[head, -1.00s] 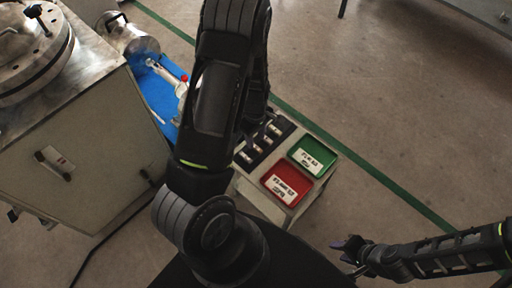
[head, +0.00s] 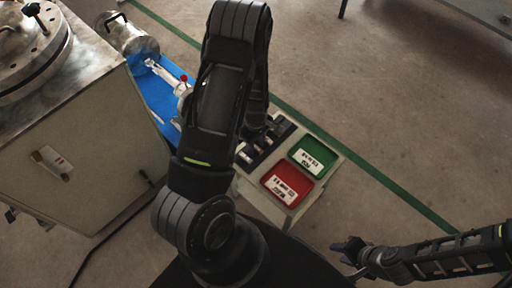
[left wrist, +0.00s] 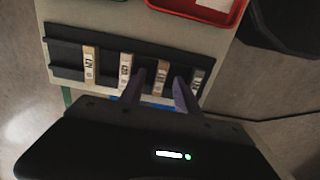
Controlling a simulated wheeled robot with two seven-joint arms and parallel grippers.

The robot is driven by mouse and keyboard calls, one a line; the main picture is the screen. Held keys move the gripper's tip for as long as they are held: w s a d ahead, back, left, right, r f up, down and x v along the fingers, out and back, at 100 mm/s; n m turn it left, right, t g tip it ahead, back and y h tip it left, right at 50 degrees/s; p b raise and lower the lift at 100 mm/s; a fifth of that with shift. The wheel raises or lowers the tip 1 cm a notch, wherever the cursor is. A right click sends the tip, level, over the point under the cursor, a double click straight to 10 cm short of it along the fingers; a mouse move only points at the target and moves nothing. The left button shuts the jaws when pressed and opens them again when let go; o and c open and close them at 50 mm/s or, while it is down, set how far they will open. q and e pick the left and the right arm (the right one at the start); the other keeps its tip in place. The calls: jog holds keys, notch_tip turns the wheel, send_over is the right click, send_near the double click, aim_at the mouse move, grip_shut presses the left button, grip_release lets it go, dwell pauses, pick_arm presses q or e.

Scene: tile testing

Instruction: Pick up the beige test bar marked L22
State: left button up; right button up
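Several small labelled bars stand in a dark rack (left wrist: 68,54) in the left wrist view. The leftmost bar (left wrist: 90,66) is beige; its mark is too small to read surely. To its right are a paler bar (left wrist: 126,68), a brownish bar (left wrist: 161,76) and a grey bar (left wrist: 197,79). My left gripper (left wrist: 160,80) is open and empty, with its fingertips apart on either side of the brownish bar's line. In the head view my own arm hides the left gripper and part of the rack. My right gripper (head: 343,251) is open and empty, away from the rack.
A green tray (head: 328,151) and a red tray (head: 302,193) sit on the stand beside the rack. To the left are a metal machine on a large cabinet (head: 80,140) and a blue mat (head: 156,92) with a metal tool. Open floor lies to the right.

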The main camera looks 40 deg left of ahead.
aim_at(256, 147)
pick_arm(q)
grip_shut()
dwell(0.3)
dwell(0.3)
notch_tip(256, 147, up, 10)
jog(key=p, duration=0.2)
dwell(0.7)
